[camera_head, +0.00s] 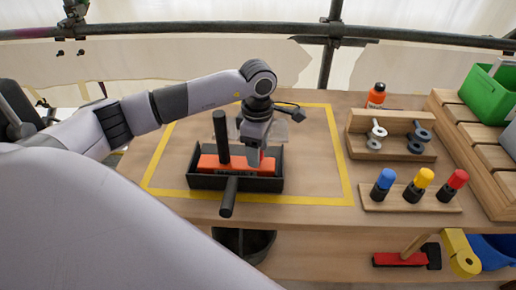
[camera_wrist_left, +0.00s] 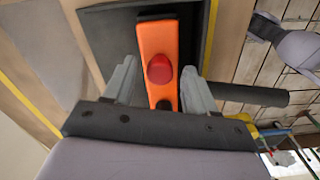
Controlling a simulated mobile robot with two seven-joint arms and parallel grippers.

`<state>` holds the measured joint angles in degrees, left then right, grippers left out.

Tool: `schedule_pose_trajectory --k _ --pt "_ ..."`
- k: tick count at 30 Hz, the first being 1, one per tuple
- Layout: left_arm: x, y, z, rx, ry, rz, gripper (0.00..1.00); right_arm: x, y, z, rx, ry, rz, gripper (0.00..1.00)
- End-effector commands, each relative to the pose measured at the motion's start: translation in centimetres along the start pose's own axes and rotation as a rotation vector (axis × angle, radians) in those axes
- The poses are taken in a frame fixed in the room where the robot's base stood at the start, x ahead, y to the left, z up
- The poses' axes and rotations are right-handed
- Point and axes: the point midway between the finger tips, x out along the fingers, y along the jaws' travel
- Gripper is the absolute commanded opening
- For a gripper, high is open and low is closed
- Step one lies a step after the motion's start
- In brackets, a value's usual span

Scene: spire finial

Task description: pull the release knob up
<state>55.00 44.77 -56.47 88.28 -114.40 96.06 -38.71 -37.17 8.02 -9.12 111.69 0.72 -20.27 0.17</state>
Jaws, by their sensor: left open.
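The release knob (camera_wrist_left: 159,69) is round and red. It sits on an orange block (camera_wrist_left: 158,38) in the left wrist view. The orange block (camera_head: 208,162) lies in a black tray (camera_head: 205,183) on the bench in the head view, where my gripper hides the knob. My left gripper (camera_head: 254,160) points down over the right part of the block. In the left wrist view the open jaws of my left gripper (camera_wrist_left: 159,72) stand on either side of the knob, with a gap visible on both sides. My right gripper is in neither view.
A black upright post (camera_head: 221,138) stands at the tray, and a black handle (camera_head: 229,197) sticks out at its front. Yellow tape (camera_head: 334,150) frames the area. To the right are a wooden rack (camera_head: 390,151) and a board with blue, yellow and red-topped pegs (camera_head: 420,179).

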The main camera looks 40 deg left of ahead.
Motion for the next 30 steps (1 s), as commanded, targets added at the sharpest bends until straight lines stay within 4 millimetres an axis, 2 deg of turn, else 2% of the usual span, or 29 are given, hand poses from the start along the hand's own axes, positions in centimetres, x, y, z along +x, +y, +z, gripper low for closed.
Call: schedule_pose_trajectory --k 10,11,15,16,20,25,30 --pt "0.7 0.0 0.1 0.001 -0.001 0.002 0.56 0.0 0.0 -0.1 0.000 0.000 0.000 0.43" --pt "0.7 0.0 0.1 0.001 -0.001 0.001 0.50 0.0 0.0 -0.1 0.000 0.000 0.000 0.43" --pt "0.7 0.0 0.1 0.001 -0.002 0.001 0.04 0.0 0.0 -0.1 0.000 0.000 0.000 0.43" --pt "0.7 0.0 0.1 0.001 -0.002 0.001 0.00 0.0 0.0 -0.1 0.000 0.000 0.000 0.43" --pt "0.5 0.0 0.1 0.001 -0.002 0.002 0.00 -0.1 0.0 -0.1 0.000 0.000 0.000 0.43" --pt "-1.4 0.1 0.0 0.000 -0.001 0.003 0.00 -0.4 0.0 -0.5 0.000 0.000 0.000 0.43" --pt "-1.4 0.0 0.0 0.000 -0.002 0.001 0.00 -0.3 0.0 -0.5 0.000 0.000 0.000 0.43"
